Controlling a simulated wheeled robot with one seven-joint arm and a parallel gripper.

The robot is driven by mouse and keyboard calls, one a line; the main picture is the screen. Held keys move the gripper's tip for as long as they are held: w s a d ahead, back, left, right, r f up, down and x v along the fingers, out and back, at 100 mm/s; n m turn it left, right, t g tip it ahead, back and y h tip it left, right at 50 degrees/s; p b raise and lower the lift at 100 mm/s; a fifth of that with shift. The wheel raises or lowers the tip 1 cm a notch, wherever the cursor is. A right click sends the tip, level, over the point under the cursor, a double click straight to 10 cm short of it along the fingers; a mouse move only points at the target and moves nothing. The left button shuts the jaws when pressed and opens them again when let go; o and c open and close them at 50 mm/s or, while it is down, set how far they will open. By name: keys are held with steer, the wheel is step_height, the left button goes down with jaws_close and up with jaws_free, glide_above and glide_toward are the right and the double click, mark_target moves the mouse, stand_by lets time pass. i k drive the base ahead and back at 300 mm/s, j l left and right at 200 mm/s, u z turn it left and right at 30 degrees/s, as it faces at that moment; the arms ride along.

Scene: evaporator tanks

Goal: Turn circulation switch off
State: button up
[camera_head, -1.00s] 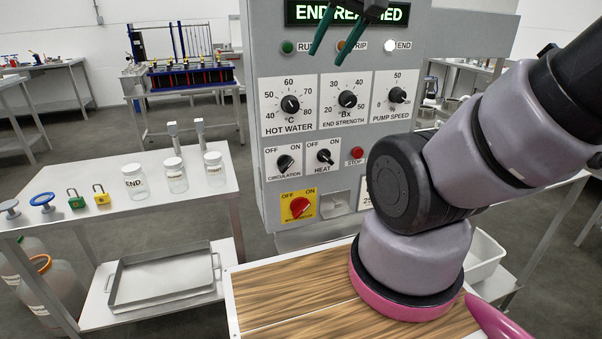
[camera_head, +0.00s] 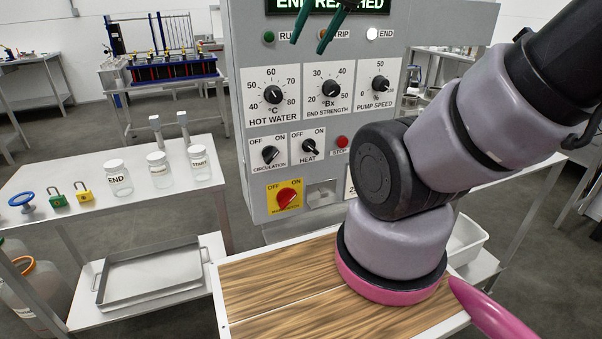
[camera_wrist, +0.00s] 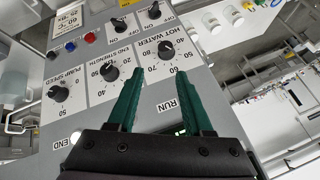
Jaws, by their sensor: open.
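The circulation switch (camera_head: 270,154) is a black rotary knob on a white OFF/ON plate at the lower left of the grey panel. I cannot clearly tell which way its pointer is set. In the wrist view it is the knob at the top edge (camera_wrist: 153,11), partly cut off and upside down. My gripper (camera_head: 308,46) has two green fingers, open and empty, in front of the panel's upper part near the indicator lamps, well above the switch. In the wrist view the fingertips (camera_wrist: 158,72) point toward the hot water dial (camera_wrist: 165,48).
The heat switch (camera_head: 309,147) is just right of circulation, with a red stop button (camera_head: 342,141) beyond. A red knob on a yellow plate (camera_head: 285,196) sits below. Dials line the row above. A side table (camera_head: 95,195) holds jars and padlocks at left.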

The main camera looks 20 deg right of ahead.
mark_target(269, 152)
steer(key=k+j+u, duration=0.1)
steer(key=k+u, duration=0.15)
steer(key=k, duration=0.25)
steer(key=k+j+u, duration=0.15)
steer(key=k+u, duration=0.15)
steer(key=k, duration=0.2)
